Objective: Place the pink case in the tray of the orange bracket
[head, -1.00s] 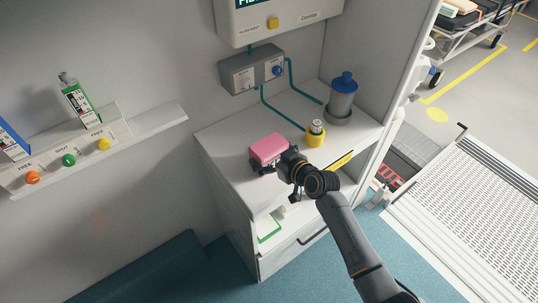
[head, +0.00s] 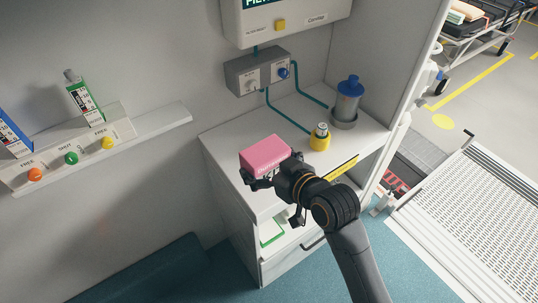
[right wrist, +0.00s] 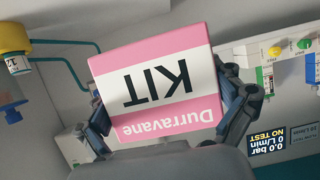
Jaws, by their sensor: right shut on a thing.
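The pink case (head: 264,152) is a box with a white band; the right wrist view shows it close up, reading "Durravane KIT" upside down (right wrist: 160,80). My right gripper (head: 275,172) is shut on it, a finger on either side, and seems to hold it above the white counter. On the left wall, an orange knob (head: 35,174) marks one place on a white shelf with a label reading "FREE". A blue-and-white box (head: 14,134) stands behind it at the picture edge. I cannot clearly make out a separate tray there. My left gripper is not in view.
A green knob (head: 71,158) and yellow knob (head: 107,143) share the shelf; a green-and-white carton (head: 84,98) stands behind. The counter (head: 225,140) holds a yellow-based item (head: 320,138) and a blue-capped canister (head: 347,98). Bare wall lies between shelf and counter.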

